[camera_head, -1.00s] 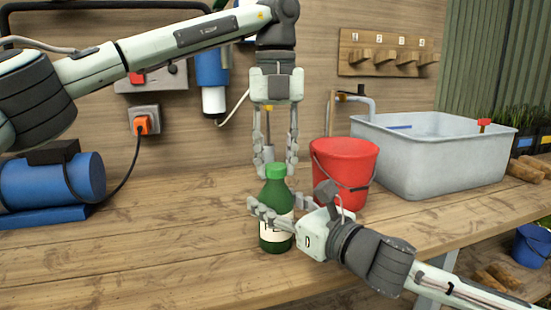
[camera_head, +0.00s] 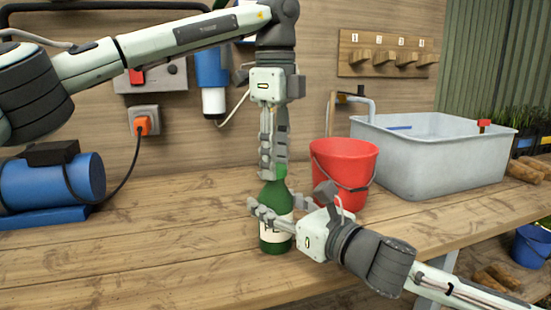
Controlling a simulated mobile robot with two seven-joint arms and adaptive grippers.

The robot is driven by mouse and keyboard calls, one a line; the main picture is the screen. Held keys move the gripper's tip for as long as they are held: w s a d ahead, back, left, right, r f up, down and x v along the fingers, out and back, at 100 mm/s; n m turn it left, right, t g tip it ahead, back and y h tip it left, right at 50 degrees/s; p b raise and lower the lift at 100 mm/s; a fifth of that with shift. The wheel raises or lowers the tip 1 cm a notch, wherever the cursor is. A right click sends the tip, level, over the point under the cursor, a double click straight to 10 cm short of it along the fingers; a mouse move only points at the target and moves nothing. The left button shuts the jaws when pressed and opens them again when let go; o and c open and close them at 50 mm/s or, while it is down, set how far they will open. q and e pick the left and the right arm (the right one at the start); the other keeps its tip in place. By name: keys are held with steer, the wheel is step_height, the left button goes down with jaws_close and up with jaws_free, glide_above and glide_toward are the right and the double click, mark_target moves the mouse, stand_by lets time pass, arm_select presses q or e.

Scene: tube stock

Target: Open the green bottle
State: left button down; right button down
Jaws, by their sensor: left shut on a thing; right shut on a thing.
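The green bottle (camera_head: 276,197) stands upright on the wooden workbench, with a pale label (camera_head: 272,235) on its lower front. My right gripper (camera_head: 275,211) reaches in from the right and is shut around the bottle's body. My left gripper (camera_head: 272,172) points straight down from above, its fingers shut on the bottle's green cap (camera_head: 280,171). The cap is partly hidden by the fingers. I cannot tell whether the cap is loose from the neck.
A red bucket (camera_head: 343,162) stands just right of the bottle, close behind my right gripper. A grey basin (camera_head: 430,165) sits at the back right. A blue motor (camera_head: 52,183) is at the left. The bench (camera_head: 130,255) is clear at the front left.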

arm_select(q)
steer(key=shift+r, duration=0.15)
steer(key=shift+r, duration=0.95)
steer(key=shift+r, duration=0.1)
steer(key=shift+r, duration=1.9)
arm_select(e)
steer(key=c, duration=0.6)
jaws_free()
